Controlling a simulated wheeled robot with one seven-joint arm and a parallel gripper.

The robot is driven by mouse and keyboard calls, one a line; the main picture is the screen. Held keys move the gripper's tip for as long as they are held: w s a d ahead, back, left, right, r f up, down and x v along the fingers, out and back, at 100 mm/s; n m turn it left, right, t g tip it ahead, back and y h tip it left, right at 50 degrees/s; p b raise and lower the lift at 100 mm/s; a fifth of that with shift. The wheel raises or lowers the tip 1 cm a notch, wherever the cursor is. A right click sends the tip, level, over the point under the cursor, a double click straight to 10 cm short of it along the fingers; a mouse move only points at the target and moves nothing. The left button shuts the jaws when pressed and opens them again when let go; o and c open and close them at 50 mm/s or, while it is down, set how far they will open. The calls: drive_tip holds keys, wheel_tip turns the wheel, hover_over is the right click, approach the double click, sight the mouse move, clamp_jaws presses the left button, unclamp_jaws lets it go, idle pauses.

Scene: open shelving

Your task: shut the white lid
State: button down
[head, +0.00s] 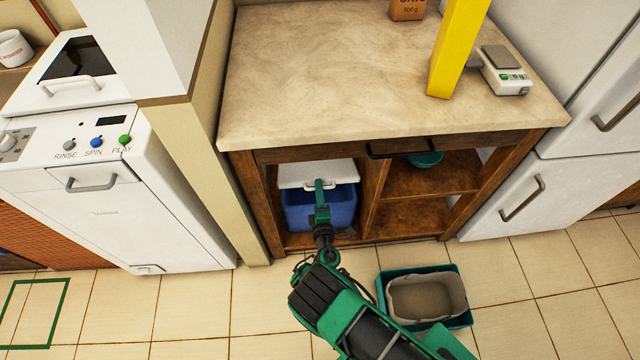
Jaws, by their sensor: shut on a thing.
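The white lid (303,171) belongs to the blue bin (299,212) in the lower left bay of the wooden counter unit. The lid stands tilted up above the bin's opening, with dark blue inside showing below its edge. My gripper (319,184) reaches into the bay from the front and is shut on the lid's front edge, at its white handle. My gripper and wrist cover the middle of the bin's front. The fingertips are small here, and the exact grip is hard to see.
The counter top (320,70) overhangs the bay, and a wooden divider (372,195) stands right of the bin. A teal tub (384,309) with a beige container inside sits on the floor, right of my arm. A white washer (110,205) stands left.

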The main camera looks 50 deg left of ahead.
drive_tip(key=shift+s+d+f+h, duration=0.15)
drive_tip(key=shift+d+f, duration=0.1)
drive_tip(key=shift+f, duration=0.4)
drive_tip(key=shift+d+f+h, duration=0.15)
drive_tip(key=shift+d+f, duration=0.1)
drive_tip(key=shift+f, duration=0.35)
drive_tip(key=c, duration=2.1)
unclamp_jaws()
drive_tip(key=shift+r, duration=0.1)
drive_tip(key=shift+a+r, duration=0.1)
